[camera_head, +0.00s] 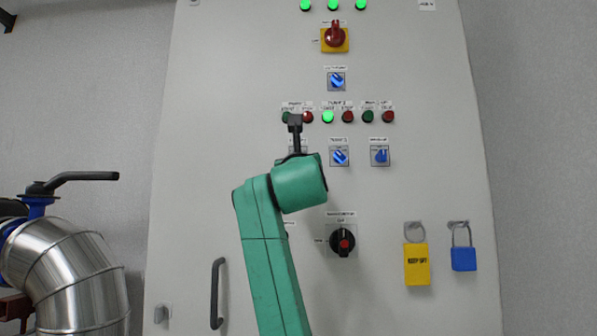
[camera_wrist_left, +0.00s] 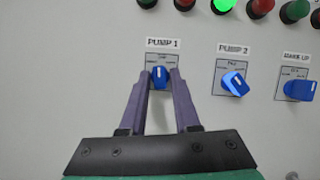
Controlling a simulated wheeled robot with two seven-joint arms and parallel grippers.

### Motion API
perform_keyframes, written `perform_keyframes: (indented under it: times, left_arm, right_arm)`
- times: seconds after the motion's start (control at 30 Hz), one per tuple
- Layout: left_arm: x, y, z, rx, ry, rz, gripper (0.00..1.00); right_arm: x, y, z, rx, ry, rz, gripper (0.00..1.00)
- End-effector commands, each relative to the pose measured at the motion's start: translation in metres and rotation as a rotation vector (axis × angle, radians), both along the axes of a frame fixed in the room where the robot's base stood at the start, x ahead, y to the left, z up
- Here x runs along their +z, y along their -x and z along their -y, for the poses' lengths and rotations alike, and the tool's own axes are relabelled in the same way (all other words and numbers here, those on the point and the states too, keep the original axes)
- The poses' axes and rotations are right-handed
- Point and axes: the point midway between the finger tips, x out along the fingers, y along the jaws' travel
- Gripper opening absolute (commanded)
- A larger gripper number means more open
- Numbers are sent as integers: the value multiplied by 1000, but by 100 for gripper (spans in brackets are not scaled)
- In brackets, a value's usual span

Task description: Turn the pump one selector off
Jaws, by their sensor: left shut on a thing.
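The pump one selector (camera_wrist_left: 160,76) is a small blue knob under the PUMP 1 label in the left wrist view. Its white pointer line stands about upright, towards the small print at the top of its plate. My left gripper (camera_wrist_left: 161,80) is shut on this knob, one purple finger on each side. In the head view my green left arm reaches up to the panel, and my left gripper (camera_head: 297,140) and wrist hide most of the pump one selector. My right gripper is not in view.
The pump two selector (camera_wrist_left: 235,84) and make-up selector (camera_wrist_left: 299,90) sit close to the right. Push buttons, including a lit green one (camera_head: 328,117), run above. Lower are a black-red switch (camera_head: 342,243), a yellow padlock (camera_head: 417,265) and a blue padlock (camera_head: 463,259).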

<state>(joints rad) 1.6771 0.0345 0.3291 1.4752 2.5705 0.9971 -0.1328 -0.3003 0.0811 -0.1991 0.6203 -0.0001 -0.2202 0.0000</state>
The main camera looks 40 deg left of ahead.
Motion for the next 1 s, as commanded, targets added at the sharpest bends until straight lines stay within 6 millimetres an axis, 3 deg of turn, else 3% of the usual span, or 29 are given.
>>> perform_keyframes:
  times: [0.3, 0.83, 0.87, 0.9, 1.0]
  left_arm:
    - [2, 3, -1, 3, -112, -75, 0]
    - [5, 4, -1, 2, -135, -89, 0]
    - [5, 4, -1, 2, -135, -89, 42]
    - [4, 3, 0, 2, -135, -90, 49]
    - [3, 3, -1, 2, -133, -93, 49]
  right_arm:
    - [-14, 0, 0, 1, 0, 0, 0]
    - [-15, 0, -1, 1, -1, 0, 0]
    - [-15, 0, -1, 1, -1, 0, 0]
    - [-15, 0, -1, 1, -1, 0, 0]
    - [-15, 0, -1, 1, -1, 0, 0]
